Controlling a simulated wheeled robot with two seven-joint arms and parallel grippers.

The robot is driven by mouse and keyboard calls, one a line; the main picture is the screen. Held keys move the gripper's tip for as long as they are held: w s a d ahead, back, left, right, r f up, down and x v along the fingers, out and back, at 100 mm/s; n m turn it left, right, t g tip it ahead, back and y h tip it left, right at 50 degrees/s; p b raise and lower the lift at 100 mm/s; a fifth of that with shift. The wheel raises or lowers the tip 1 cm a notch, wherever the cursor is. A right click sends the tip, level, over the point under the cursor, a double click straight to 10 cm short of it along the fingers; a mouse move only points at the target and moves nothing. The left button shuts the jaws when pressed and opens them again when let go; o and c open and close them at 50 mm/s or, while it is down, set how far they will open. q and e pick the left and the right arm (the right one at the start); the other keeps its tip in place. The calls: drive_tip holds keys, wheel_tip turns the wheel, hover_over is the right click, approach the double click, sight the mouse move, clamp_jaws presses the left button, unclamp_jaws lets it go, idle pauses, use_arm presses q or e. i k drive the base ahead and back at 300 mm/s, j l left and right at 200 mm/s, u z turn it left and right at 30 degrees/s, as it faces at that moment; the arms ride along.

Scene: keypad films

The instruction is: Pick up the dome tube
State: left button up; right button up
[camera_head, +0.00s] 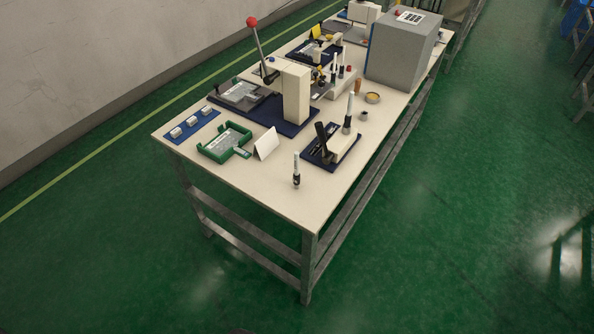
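I cannot tell for sure which thing is the dome tube. A slim white and black tube (296,172) stands upright by itself near the front right edge of the table (250,190). Several more slim upright tubes (333,72) stand farther back by a pale block. Neither of my grippers is in view.
A press with a red-knobbed lever (252,23) stands on a blue plate. A green tray (224,143), a white folded card (266,143) and a blue strip with small white parts (192,124) lie nearer. A grey box (402,52) stands behind. The front corner is mostly clear.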

sight(296, 176)
drive_tip(key=k+j+z, duration=0.9)
drive_tip(key=k+j, duration=0.15)
drive_tip(key=k, duration=0.05)
